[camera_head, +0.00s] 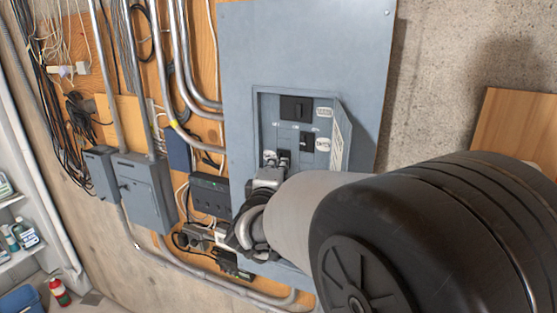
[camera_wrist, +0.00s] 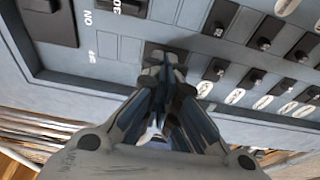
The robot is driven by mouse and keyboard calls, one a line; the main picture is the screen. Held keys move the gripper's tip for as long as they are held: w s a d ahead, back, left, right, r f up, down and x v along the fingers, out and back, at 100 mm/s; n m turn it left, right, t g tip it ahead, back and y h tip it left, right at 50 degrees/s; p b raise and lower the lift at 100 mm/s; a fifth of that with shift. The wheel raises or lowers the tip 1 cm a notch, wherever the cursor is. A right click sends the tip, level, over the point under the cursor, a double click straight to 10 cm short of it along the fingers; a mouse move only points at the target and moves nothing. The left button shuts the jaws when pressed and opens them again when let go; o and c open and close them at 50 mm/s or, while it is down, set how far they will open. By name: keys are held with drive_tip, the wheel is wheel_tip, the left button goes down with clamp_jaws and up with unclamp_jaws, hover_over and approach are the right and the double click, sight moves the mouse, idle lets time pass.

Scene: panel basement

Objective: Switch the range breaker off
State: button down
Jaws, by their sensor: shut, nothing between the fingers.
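The grey breaker panel (camera_head: 262,125) is on the wall with its small door open to the right. It holds a large black breaker (camera_head: 295,108), a smaller one (camera_head: 306,140) with a pale label beside it, and another dark breaker (camera_head: 284,157) just above my gripper (camera_head: 268,174). In the wrist view my gripper (camera_wrist: 163,72) is shut and empty, its fingertips at or very near a dark breaker (camera_wrist: 178,53) that they partly cover. I cannot tell whether they touch. The labels are too small to read, so I cannot tell which breaker is the range one.
Several small black breakers (camera_wrist: 256,77) with oval labels stand close to the right of my fingertips in the wrist view. The panel frame's raised edge (camera_wrist: 95,82) runs beside them. Grey boxes (camera_head: 148,192) and conduits (camera_head: 172,110) are left of the panel.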

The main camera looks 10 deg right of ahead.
drive_tip(key=v, duration=0.2)
drive_tip(key=a+p+v, duration=0.1)
drive_tip(key=v, duration=0.2)
drive_tip(key=shift+a+p, duration=0.2)
drive_tip(key=shift+p, duration=0.1)
drive_tip(key=s+a+f+m+g+y+b, duration=0.2)
drive_tip(key=s+f+y+b, duration=0.3)
drive_tip(key=f+b, duration=0.45)
drive_tip(key=s+a+f+m+g+y+b, duration=0.2)
drive_tip(key=s+f+m+y+b, duration=0.15)
drive_tip(key=s+f+b, duration=0.55)
drive_tip(key=s+d+f+m+g+b, duration=0.2)
drive_tip(key=s+f+b, duration=0.2)
drive_tip(key=s+f, duration=0.3)
drive_tip(key=s+d+f+m+g+h+b, duration=0.1)
drive_tip(key=s+d+f+m+g+b, duration=0.1)
drive_tip(key=s+f, duration=0.4)
drive_tip(key=s+d+f+m+g+b, duration=0.3)
drive_tip(key=s+f+m+g+b, duration=0.1)
drive_tip(key=s+f, duration=0.3)
wheel_tip(320, 180, down, 3)
drive_tip(key=shift+s+r+h+b, duration=0.25)
drive_tip(key=shift+s+h+b, duration=0.1)
drive_tip(key=shift+b, duration=0.5)
drive_tip(key=shift+w+f, duration=0.1)
